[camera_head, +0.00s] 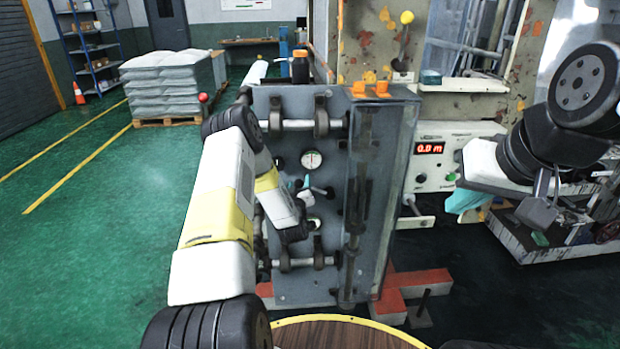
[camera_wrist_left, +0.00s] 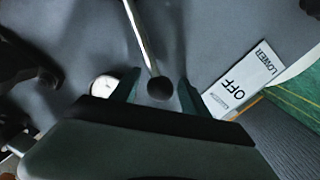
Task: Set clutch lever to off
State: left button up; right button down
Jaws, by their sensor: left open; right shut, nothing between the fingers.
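A lever with a silver rod and black ball knob (camera_wrist_left: 159,88) shows in the left wrist view. I cannot tell by a label that it is the clutch lever. A white label reading OFF and LOWER (camera_wrist_left: 240,80) is on the grey panel to its right. My left gripper (camera_wrist_left: 157,84) is open, with a finger on each side of the knob; I cannot tell whether they touch it. In the head view my left gripper (camera_head: 299,186) is before the grey panel (camera_head: 286,103), partly hidden by my arm. My right gripper (camera_head: 464,201) is shut and empty, right of the panel.
A round gauge (camera_head: 312,160) is on the panel, with horizontal bars above and below. A control box (camera_head: 434,150) reading 0.0 m stands right of it. A yellow-knobbed lever (camera_head: 406,20) rises behind. Green floor at the left is clear up to the pallet of sacks (camera_head: 160,85).

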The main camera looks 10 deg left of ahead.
pick_arm(q)
jog(key=shift+c, duration=0.2)
grip_shut()
dwell(1.2)
